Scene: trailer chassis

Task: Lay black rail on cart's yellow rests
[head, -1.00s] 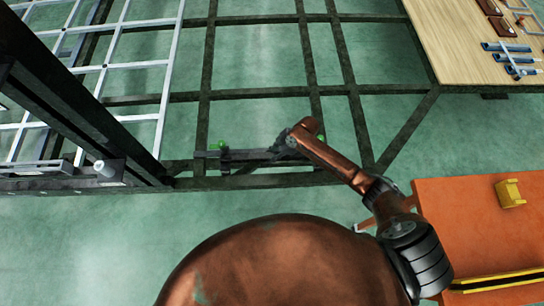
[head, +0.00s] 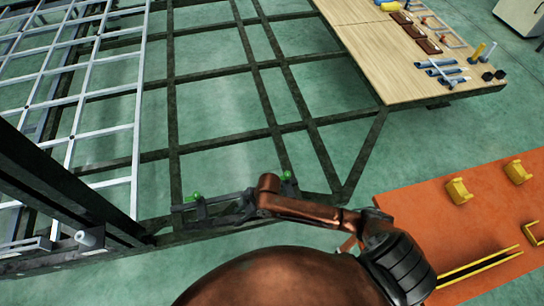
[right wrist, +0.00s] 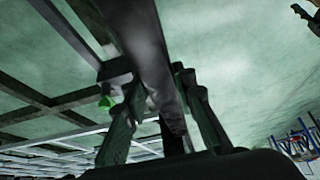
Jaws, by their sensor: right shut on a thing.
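The black rail (head: 217,205) is a dark bar lying along the near edge of the chassis, close to two green knobs. My right gripper (head: 243,205) is shut on it; the copper arm hides part of the rail. In the right wrist view the rail (right wrist: 150,50) runs between the two fingers (right wrist: 165,112). I cannot tell whether the rail still touches the chassis. The orange cart (head: 415,205) is at the right, with yellow rests (head: 458,190) and (head: 517,171) standing empty on its top. Another yellow piece (head: 533,234) is cut by the frame edge. My left gripper is out of view.
The dark chassis frame (head: 210,75) fills the middle, with green knobs (head: 195,196) and (head: 287,176). A pale grid (head: 108,95) is at the left. A wooden deck (head: 375,60) with tools is at the back right. Green floor shows between chassis and cart.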

